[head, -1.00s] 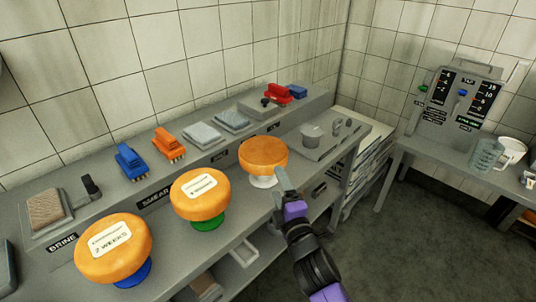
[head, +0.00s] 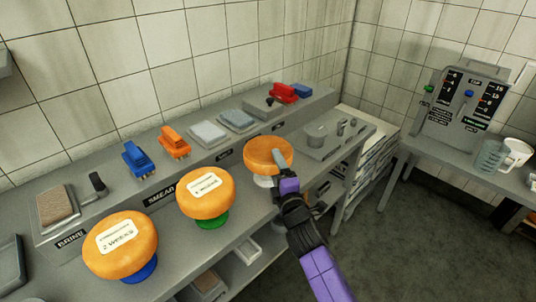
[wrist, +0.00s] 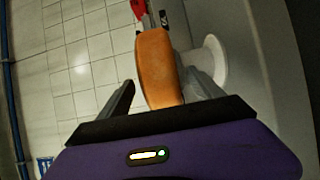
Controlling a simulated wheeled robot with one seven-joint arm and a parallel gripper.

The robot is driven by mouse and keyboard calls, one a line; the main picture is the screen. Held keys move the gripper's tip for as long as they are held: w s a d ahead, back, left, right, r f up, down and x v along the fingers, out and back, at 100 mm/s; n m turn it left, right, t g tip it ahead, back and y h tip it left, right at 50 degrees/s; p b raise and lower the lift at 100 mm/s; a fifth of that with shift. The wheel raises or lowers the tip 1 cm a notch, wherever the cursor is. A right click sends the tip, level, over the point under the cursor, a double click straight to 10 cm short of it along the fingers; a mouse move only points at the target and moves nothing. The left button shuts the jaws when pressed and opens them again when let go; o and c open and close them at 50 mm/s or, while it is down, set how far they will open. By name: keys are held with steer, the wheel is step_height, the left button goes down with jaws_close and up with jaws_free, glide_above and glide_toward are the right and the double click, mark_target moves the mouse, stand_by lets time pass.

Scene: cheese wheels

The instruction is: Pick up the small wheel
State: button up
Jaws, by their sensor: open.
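The small orange cheese wheel (head: 268,154) sits on a white stand (head: 264,181) at the right end of the row of wheels. My gripper (head: 279,160) is at its right front side. In the wrist view the wheel (wrist: 157,68) shows edge-on between the two open fingers of my gripper (wrist: 160,95), with the white stand (wrist: 212,62) to its right. I cannot tell whether a finger touches the wheel.
A wheel on a green stand (head: 206,194) and a wheel labelled 2 weeks on a blue stand (head: 122,245) stand to the left. Brushes, such as an orange one (head: 174,142), and pads line the raised back shelf. A metal tray (head: 325,140) lies to the right.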

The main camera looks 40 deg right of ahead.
steer(key=shift+c, duration=0.3)
jaws_close()
steer(key=shift+r, duration=0.25)
step_height(320, 180, up, 23)
steer(key=p, duration=0.6)
stand_by(0.5)
steer(key=shift+s+a, duration=0.1)
